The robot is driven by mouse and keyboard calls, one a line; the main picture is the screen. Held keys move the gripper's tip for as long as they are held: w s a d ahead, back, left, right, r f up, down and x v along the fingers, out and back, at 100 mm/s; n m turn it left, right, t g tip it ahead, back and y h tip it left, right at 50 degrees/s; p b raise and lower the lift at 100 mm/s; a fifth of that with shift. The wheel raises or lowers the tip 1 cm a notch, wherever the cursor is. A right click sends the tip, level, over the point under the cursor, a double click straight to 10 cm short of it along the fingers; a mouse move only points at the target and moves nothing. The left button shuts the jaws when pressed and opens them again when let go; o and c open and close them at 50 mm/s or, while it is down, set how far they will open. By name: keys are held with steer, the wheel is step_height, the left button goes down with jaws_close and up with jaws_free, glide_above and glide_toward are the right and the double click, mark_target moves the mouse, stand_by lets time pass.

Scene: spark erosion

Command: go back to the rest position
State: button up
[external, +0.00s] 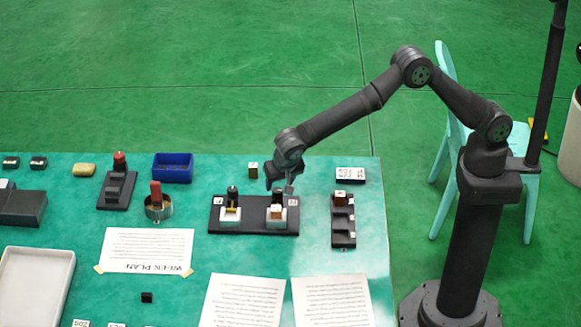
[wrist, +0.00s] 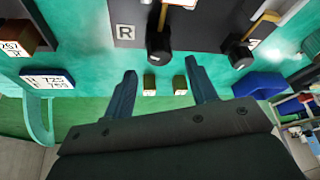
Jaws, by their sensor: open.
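My gripper (external: 279,187) hangs above the back edge of the black board (external: 252,227), near its right end. In the wrist view my gripper (wrist: 160,70) has its two fingers spread, with nothing held between them.
A black rack (external: 343,228) with a brown block (external: 340,198) stands right of the board. A white label plate (external: 350,174) lies behind it. A blue bin (external: 172,168), a cup with a red-handled piece (external: 158,207) and a red-button box (external: 116,190) stand left. Papers lie in front.

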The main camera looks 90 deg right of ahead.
mark_target(278, 190)
steer(key=shift+x, duration=2)
steer(key=shift+r, duration=0.1)
